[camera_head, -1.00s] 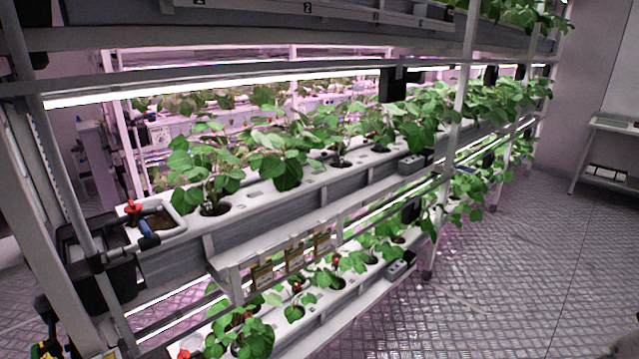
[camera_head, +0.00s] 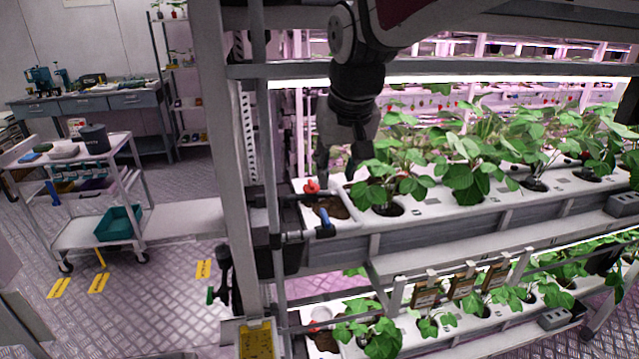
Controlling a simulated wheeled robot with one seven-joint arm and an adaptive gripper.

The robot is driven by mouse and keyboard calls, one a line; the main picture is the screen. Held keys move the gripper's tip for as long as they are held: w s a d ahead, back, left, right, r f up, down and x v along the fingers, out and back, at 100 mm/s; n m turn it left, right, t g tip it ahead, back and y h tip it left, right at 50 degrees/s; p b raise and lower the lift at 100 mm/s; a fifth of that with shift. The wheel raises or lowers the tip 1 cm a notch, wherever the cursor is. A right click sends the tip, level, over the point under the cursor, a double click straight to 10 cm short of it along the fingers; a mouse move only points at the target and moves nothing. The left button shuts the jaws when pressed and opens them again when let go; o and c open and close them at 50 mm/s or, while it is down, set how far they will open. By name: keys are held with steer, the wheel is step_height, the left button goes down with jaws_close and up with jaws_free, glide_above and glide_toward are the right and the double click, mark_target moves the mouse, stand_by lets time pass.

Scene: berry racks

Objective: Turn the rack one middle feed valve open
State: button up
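The middle feed valve (camera_head: 311,187) has a red handle and sits at the left end of the rack's middle white trough (camera_head: 440,208), beside a brown patch and a blue-and-black pipe fitting (camera_head: 324,219). My gripper (camera_head: 337,178) is dark and points down from above, close to the valve and just right of it in the picture. Its two fingers look parted with nothing between them. I cannot tell whether a finger touches the valve. The handle shows in part, and its exact angle is too small to tell.
Leafy plants (camera_head: 470,165) stand close right of my gripper. A grey rack post (camera_head: 230,180) rises to the left, and a light bar (camera_head: 520,80) runs across above the trough. A cart (camera_head: 95,235) with a teal bin (camera_head: 118,224) stands at left, with open floor between.

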mark_target(325, 216)
steer(key=x, duration=1.4)
steer(key=shift+w+a, duration=0.1)
steer(key=shift+a, duration=0.05)
steer(key=shift+r, duration=0.1)
jaws_close()
